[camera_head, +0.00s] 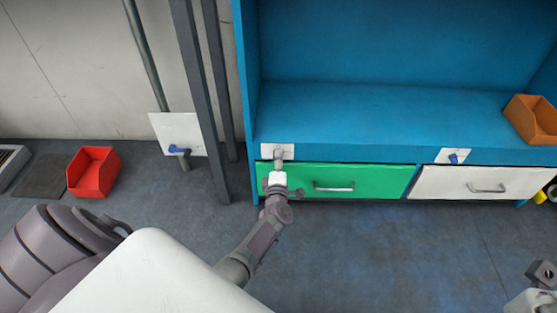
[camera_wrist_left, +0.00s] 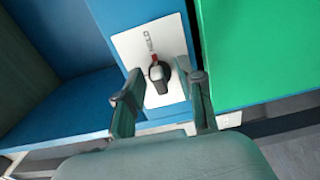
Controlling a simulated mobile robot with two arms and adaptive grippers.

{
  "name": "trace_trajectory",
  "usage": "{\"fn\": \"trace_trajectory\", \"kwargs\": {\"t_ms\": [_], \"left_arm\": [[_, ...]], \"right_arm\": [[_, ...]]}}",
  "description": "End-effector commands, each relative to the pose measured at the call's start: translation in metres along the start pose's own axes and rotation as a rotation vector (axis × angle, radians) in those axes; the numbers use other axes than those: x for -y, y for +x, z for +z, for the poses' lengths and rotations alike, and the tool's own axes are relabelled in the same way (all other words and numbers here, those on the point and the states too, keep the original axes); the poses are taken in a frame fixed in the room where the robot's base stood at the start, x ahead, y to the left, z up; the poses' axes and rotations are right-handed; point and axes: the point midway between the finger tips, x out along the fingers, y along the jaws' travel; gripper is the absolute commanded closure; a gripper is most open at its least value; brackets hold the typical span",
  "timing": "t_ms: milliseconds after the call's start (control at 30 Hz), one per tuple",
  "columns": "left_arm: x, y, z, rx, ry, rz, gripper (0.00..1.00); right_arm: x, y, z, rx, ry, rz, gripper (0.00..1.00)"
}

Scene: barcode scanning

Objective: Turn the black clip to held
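The black clip (camera_wrist_left: 159,75) is a small rotary knob with a red mark, on a white plate (camera_wrist_left: 135,48) with a small printed symbol on it. It shows in the left wrist view. In the head view the plate (camera_head: 287,149) is on the blue bench front above the green drawer, and my gripper hides the clip. My left gripper (camera_head: 278,160) is in front of the plate. In the left wrist view its two fingers are apart, one on each side of the clip; contact is not clear. My right gripper (camera_head: 541,285) is only partly seen at the lower right.
A green drawer (camera_head: 375,180) and a white drawer (camera_head: 450,182) have bar handles. Blue clips (camera_head: 453,158) and (camera_head: 178,150) sit on other white plates. A red bin (camera_head: 92,172) is on the floor; an orange bin (camera_head: 533,120) is on the bench. Grey posts (camera_head: 200,90) stand left.

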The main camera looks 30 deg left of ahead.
Motion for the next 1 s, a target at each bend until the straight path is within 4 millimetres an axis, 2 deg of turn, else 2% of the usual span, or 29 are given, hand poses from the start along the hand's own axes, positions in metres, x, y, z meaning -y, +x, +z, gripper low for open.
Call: {"fn": "trace_trajectory", "kwargs": {"t_ms": [167, 267, 700, 833, 1000], "left_arm": [[-0.001, -0.001, 0.000, -0.001, -0.001, 0.002, 0.62], [0.000, -0.009, 0.000, 0.000, -0.001, 0.000, 0.62], [0.001, -0.095, 0.000, -0.001, -0.001, -0.001, 0.62], [0.001, -0.111, 0.000, 0.000, 0.000, -0.001, 0.62], [0.000, -0.120, 0.000, 0.000, -0.001, 0.001, 0.62]], "right_arm": [[-0.001, 0.001, 0.001, -0.002, -0.002, 0.003, 1.00], [-0.001, 0.001, 0.001, -0.002, -0.002, 0.003, 1.00], [-0.001, 0.001, 0.000, -0.002, -0.001, 0.003, 1.00], [0.000, 0.001, 0.000, -0.002, -0.001, 0.003, 1.00], [0.000, 0.001, 0.000, -0.002, -0.001, 0.003, 1.00]]}}
